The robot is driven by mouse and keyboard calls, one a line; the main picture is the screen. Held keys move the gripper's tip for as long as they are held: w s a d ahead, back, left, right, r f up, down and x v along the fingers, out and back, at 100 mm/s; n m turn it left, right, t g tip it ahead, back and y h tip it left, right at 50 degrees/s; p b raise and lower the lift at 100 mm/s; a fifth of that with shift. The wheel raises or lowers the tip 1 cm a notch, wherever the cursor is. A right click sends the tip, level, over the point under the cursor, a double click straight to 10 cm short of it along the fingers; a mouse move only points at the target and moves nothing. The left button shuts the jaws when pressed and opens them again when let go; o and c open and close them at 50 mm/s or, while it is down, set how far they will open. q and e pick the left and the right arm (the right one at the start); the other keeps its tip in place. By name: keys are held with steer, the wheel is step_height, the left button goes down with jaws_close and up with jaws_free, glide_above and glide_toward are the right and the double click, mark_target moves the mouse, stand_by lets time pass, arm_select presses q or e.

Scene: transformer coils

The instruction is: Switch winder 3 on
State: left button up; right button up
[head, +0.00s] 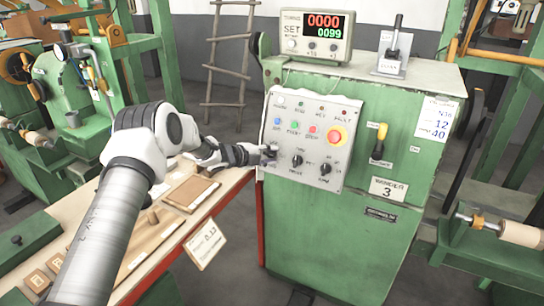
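Winder 3 is a green cabinet (330,235) with a "WINDER 3" plate (388,190). Its grey control panel (312,183) carries small lamps, blue, green and red buttons, and a red stop button (337,136) in a yellow ring. Two black rotary knobs, one in the middle (297,160) and one at the right (325,169), sit low on the panel. My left gripper (268,153) is at the panel's lower left edge and covers what is there; I cannot tell whether it touches or grips anything. A yellow-handled lever (379,142) is right of the panel. My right gripper is not in view.
A counter box (316,36) on top shows red 0000 and green 0099. A black upright lever (395,38) stands beside it. A wooden bench (150,240) with boards and blocks lies left of the cabinet. Other green winders (72,90) stand left and right.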

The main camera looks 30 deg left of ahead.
arm_select(q)
steer(key=shift+a+f, duration=0.3)
steer(key=shift+a, duration=0.15)
steer(key=shift+d+r, duration=0.15)
steer(key=shift+d, duration=0.25)
steer(key=v, duration=1.2)
steer(key=shift+w, duration=0.1)
